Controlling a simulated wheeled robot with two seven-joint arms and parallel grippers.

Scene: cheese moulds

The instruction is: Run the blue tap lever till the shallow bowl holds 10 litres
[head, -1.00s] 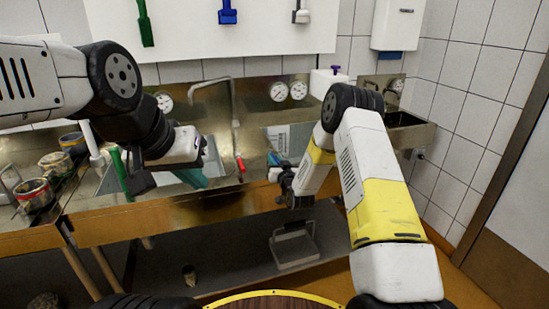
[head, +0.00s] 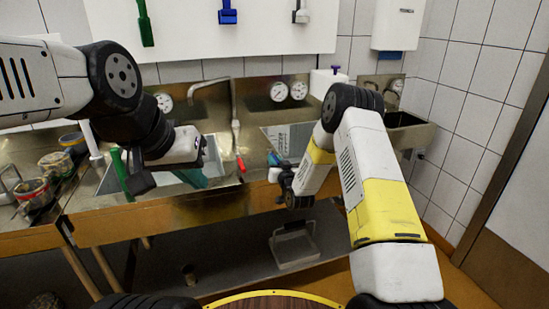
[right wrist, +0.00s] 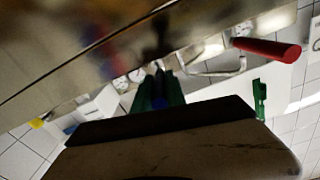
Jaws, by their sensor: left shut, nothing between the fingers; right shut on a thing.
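The blue tap lever (right wrist: 160,103) shows only as a small blue patch between the green fingers of my right gripper (right wrist: 158,90) in the right wrist view. That gripper is shut on it. In the head view, my right gripper (head: 273,160) is at the front edge of the sink unit, partly hidden by my own arm. The red tap lever (head: 240,165) is to its left; it also shows in the right wrist view (right wrist: 266,48). My left gripper (head: 193,178) is shut and empty over the left basin. I cannot tell which basin is the shallow bowl, nor its water level.
A swan-neck tap (head: 233,100) stands behind the basins. Round gauges (head: 278,91) are on the back panel; their readings are too small to tell. Several pots (head: 34,194) stand at the left of the steel counter. A low shelf (head: 225,255) lies below.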

